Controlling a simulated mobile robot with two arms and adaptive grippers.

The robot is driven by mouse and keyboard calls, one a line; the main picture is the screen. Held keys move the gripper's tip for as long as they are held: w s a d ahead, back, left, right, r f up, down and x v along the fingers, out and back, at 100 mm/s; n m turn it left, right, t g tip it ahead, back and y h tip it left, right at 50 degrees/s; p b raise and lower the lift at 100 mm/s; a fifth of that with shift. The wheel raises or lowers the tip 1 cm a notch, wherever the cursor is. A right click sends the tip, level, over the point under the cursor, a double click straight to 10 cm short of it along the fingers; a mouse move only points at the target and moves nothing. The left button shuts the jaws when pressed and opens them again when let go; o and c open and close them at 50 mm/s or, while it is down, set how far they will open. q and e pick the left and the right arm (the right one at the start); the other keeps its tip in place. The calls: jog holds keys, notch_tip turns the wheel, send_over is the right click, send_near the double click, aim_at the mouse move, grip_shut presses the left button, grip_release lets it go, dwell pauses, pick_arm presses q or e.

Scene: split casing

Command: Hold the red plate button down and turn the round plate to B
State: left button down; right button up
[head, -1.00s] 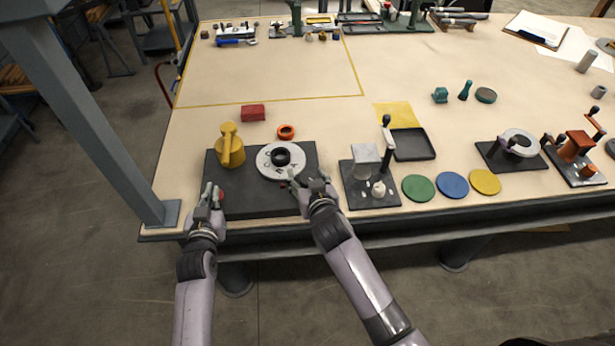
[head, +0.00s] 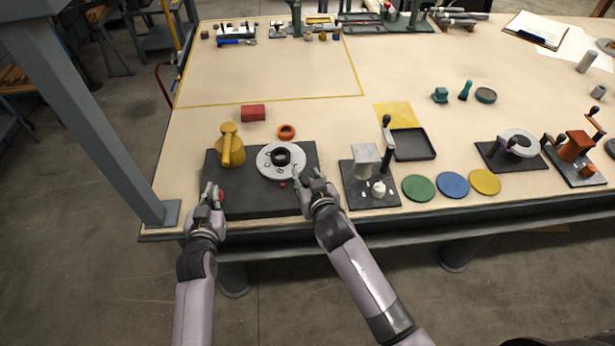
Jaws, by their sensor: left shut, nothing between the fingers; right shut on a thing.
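The round plate (head: 268,169), light grey with a black hub, lies on a dark base (head: 255,202). Letters on it are too small to read. My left gripper (head: 211,190) is shut and empty at the base's left front. The red plate button (head: 221,195) shows right beside its fingers; I cannot tell if it is pressed. My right gripper (head: 297,178) is shut on the round plate at its front right edge, and its fingers hide that part. A small red mark (head: 282,184) shows at the plate's front edge.
A yellow handled part (head: 231,150) stands on the base's back left. An orange ring (head: 286,132) and a red block (head: 253,113) lie behind. A fixture with a lever (head: 370,185) stands close to the right of my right gripper. The taped area behind is mostly clear.

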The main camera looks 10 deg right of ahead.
pick_arm(q)
jog(key=shift+f, duration=0.15)
pick_arm(e)
jog(key=shift+d+n+y, duration=0.1)
jog(key=shift+n+y, duration=0.4)
jog(key=shift+y, duration=0.1)
jog(key=o, duration=1.2)
jog(key=shift+c, duration=0.2)
